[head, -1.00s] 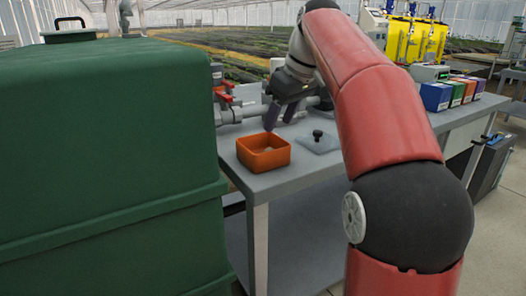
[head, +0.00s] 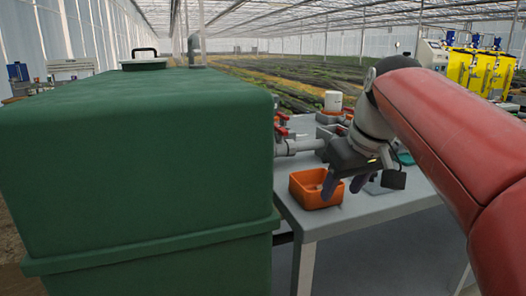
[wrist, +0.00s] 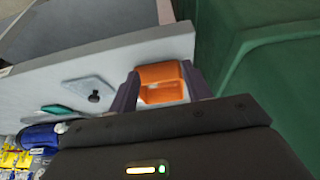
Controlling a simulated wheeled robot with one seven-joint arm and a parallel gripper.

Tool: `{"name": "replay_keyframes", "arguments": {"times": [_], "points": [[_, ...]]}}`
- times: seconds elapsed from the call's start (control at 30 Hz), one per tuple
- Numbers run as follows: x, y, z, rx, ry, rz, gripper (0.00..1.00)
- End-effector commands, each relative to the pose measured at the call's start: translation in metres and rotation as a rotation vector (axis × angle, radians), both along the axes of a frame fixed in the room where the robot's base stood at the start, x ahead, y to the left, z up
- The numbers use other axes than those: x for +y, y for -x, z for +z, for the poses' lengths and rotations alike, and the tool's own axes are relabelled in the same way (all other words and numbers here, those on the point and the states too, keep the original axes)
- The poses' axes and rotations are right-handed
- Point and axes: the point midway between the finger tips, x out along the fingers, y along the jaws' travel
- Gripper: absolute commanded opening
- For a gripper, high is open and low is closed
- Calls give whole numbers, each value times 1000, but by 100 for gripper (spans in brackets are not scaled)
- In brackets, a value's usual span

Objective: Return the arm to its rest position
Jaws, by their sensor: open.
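My gripper (head: 343,187) is at the end of my red arm, above the grey bench and next to the orange open box (head: 301,197) in the head view. In the wrist view, the two fingers of my gripper (wrist: 160,92) are spread apart, with the orange box (wrist: 158,72) showing between and beyond them. Nothing is visible between the fingertips. The box stands upright on the bench top, and something pale shows inside it.
The large green tank (head: 140,165) stands to the left of the bench (head: 390,205). Pipework with red valve handles (head: 281,131) lies between them. A flat grey plate with a black knob (wrist: 92,90) lies on the bench. Yellow containers (head: 480,70) stand at the back right.

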Motion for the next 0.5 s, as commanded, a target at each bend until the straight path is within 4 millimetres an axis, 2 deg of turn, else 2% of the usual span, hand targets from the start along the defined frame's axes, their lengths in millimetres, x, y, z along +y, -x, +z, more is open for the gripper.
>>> {"name": "replay_keyframes", "arguments": {"times": [0.03,0.17,0.3,0.4,0.5], "points": [[3,20,-15,-6,2,-36,49],[6,65,-60,-26,0,-141,49],[6,110,-114,-51,-7,-235,49],[5,135,-148,-69,-15,-284,49],[5,152,-173,-80,-22,-315,49]]}}
